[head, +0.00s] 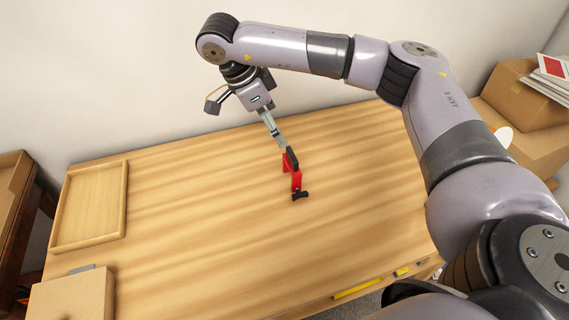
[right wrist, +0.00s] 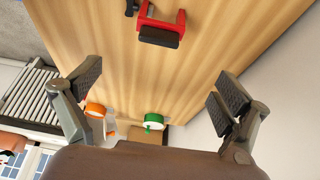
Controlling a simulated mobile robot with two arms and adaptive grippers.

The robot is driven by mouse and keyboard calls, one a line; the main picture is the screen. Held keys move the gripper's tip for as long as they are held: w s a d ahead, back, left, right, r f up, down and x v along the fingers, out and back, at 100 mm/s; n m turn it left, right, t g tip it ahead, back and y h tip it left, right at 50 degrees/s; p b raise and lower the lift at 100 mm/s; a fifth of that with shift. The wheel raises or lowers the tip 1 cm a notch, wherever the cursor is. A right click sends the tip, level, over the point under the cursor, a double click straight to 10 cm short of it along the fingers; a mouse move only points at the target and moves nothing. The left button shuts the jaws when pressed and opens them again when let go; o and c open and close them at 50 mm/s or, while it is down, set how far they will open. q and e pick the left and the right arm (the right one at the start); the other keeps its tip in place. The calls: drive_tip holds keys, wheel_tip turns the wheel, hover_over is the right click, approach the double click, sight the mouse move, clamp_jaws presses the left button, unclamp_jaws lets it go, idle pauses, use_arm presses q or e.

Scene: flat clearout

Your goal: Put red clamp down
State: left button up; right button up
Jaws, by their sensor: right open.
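The red clamp (head: 296,180) with black ends appears to rest on the wooden table (head: 200,190), near its middle. My right gripper (head: 281,143) comes down from above and behind, its fingers close to the clamp's black pad in the head view. In the right wrist view, the gripper (right wrist: 160,88) is open, with its two fingers wide apart and nothing between them. There the red clamp (right wrist: 161,22) lies at the top of the picture, beyond the fingertips and apart from them. My left gripper is not in view.
A shallow wooden tray (head: 122,205) lies at the table's left. A cardboard box (head: 70,298) is at the near left corner. A yellow strip (head: 358,288) shows at the front edge. Cardboard boxes (head: 515,100) stand at right. The table around the clamp is clear.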

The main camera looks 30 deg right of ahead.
sight(291, 154)
drive_tip(key=p+x, duration=0.1)
drive_tip(key=x, duration=1)
drive_tip(key=shift+s+f, duration=0.1)
drive_tip(key=shift+f, duration=0.1)
drive_tip(key=shift+p+x, duration=0.5)
drive_tip(key=shift+x, duration=2.25)
drive_tip(key=shift+a, duration=0.15)
drive_tip(key=shift+c, duration=0.4)
drive_tip(key=c, duration=1.5)
